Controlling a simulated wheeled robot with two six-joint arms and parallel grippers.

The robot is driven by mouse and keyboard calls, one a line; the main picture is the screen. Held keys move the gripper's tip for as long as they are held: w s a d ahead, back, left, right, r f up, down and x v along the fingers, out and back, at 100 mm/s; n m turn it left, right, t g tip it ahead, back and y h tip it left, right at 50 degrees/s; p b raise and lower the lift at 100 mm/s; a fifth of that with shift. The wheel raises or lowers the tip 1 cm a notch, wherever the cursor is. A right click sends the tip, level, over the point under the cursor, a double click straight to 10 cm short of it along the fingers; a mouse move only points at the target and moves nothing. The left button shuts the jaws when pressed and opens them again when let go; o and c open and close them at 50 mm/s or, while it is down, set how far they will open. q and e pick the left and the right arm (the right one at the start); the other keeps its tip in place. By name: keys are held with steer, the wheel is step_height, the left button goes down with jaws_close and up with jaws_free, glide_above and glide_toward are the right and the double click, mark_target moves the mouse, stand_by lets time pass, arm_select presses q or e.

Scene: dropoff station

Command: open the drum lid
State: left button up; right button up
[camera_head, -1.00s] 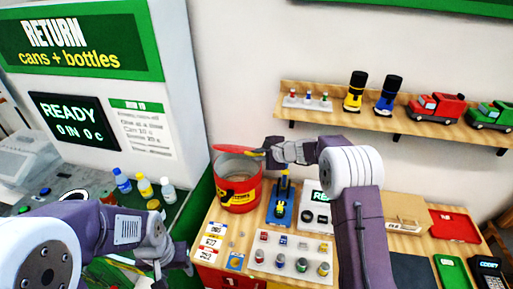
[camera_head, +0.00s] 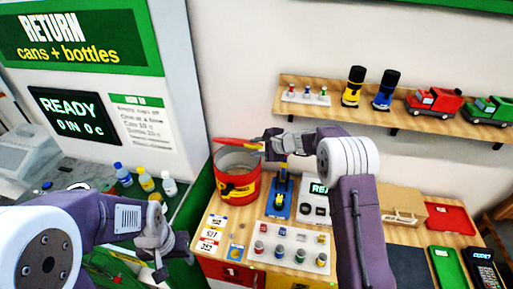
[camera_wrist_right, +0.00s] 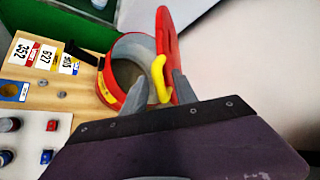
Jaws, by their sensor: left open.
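The red drum (camera_head: 237,186) with a yellow label stands at the left back of the wooden counter. Its red lid (camera_head: 232,141) is raised and tilted, nearly edge-on to the head camera; the grey inside shows below it. In the right wrist view the lid (camera_wrist_right: 168,40) stands steeply beside the drum's opening (camera_wrist_right: 128,62). My right gripper (camera_head: 264,146) is at the lid's yellow handle (camera_wrist_right: 159,78), with the handle between its fingers (camera_wrist_right: 163,88); whether both press on it is unclear. My left gripper (camera_head: 165,268) is open and empty, low at the left, away from the drum.
A blue stand with a yellow-black item (camera_head: 281,195) and a white tray of small cans (camera_head: 292,248) stand right of the drum. A wall shelf (camera_head: 390,113) with flashlights and toy trucks is above. Bottles (camera_head: 146,179) stand on the left counter.

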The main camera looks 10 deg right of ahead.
steer(key=shift+s+d+r, duration=0.1)
steer(key=shift+d, duration=0.1)
steer(key=b+v, duration=0.3)
steer(key=v, duration=0.5)
steer(key=shift+s+r+b, duration=0.2)
steer(key=shift+b, duration=0.1)
